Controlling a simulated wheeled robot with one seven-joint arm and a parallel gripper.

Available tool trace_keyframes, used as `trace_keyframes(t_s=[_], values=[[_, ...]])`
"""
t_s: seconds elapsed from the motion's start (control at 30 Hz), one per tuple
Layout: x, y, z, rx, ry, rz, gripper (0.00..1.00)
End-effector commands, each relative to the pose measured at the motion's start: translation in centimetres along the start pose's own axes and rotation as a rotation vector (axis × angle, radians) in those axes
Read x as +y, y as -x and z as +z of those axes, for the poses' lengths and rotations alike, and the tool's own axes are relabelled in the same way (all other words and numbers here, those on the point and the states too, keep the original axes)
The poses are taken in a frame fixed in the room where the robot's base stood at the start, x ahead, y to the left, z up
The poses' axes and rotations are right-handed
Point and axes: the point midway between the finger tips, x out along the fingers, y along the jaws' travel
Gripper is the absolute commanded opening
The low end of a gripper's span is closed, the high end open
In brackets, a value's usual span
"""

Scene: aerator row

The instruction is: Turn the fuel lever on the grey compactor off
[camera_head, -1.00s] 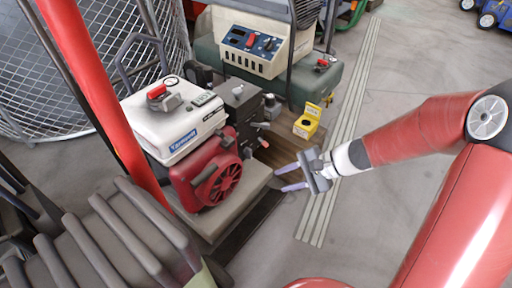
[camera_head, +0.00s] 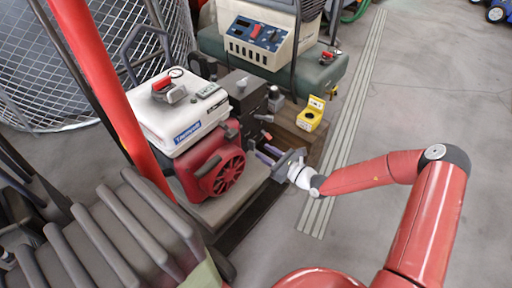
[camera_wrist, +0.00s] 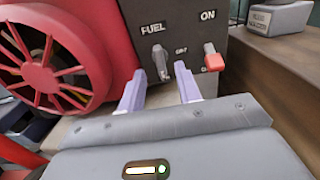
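The compactor engine has a white tank (camera_head: 172,115), a red fan cover (camera_head: 222,172) and a dark grey control panel (camera_wrist: 185,35). In the wrist view the panel reads FUEL on the left and ON on the right. A grey lever (camera_wrist: 161,66) hangs roughly straight down under FUEL. A red-tipped lever (camera_wrist: 214,58) sits under ON. My gripper (camera_head: 262,154) is open and faces the panel; in the wrist view its fingers (camera_wrist: 159,80) appear on either side of the grey lever's lower end. I cannot tell whether they touch it. Small lettering between the levers is unreadable.
A yellow box (camera_head: 311,115) stands on the wooden surface beyond my gripper. A green machine with a cream control panel (camera_head: 257,40) stands behind. A red post (camera_head: 100,80) and dark ribbed shape (camera_head: 130,235) are at left.

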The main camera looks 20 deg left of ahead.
Motion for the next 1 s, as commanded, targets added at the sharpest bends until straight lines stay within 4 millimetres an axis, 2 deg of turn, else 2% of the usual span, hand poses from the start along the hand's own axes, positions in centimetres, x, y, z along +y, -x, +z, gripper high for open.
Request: trace_keyframes(t_s=[0.1, 0.3, 0.63, 0.67, 0.9, 1.0], values=[[0.1, -2.1, -0.1, -0.001, 0.002, 0.003, 0.34], [0.1, -4.3, -0.1, 0.0, 0.001, 0.003, 0.34], [0.1, -4.9, 0.0, 0.001, 0.002, 0.002, 0.34], [0.1, -4.8, 0.0, 0.001, 0.002, 0.002, 0.32], [0.1, -4.8, 0.0, 0.001, 0.002, 0.003, 0.01], [0.1, -4.8, 0.0, 0.001, 0.004, 0.003, 0.01]])
